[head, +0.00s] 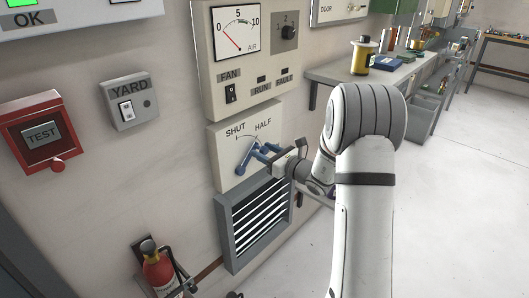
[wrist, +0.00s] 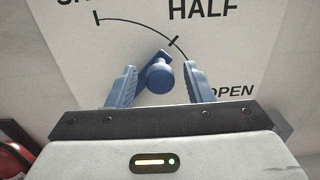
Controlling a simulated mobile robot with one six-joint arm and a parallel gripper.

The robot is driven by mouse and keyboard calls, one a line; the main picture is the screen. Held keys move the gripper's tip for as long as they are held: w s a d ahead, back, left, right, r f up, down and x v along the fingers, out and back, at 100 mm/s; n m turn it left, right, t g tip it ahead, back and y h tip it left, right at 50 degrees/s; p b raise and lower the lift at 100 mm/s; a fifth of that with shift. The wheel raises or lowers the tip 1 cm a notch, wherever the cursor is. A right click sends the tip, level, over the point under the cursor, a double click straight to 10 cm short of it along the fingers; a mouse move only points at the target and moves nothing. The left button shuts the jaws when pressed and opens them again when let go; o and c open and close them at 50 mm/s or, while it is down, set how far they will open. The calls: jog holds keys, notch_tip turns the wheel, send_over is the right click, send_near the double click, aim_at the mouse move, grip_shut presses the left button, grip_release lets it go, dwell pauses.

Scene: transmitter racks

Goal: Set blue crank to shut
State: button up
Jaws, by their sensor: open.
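The blue crank (wrist: 159,77) is on a cream panel (head: 222,150) marked SHUT, HALF and OPEN. In the wrist view its round knob faces me, and its arm lies just below the HALF tick. In the head view the crank is partly hidden by the blue fingers. My gripper (wrist: 159,67) is open, with one finger on each side of the knob. A gap shows between the knob and each finger, so it is not clamped. In the head view my gripper (head: 258,152) reaches the dial from the right.
A meter panel (head: 205,45) with a FAN switch is above the dial, and a louvred vent (head: 225,232) is below. A YARD switch box (head: 150,108) and red TEST box (head: 15,121) are left. A fire extinguisher (head: 159,272) stands low. A bench (head: 340,77) runs behind my arm.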

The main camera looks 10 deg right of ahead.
jog(key=shift+w+a, duration=0.2)
jog(key=shift+w, duration=0.05)
grip_shut()
dwell(0.4)
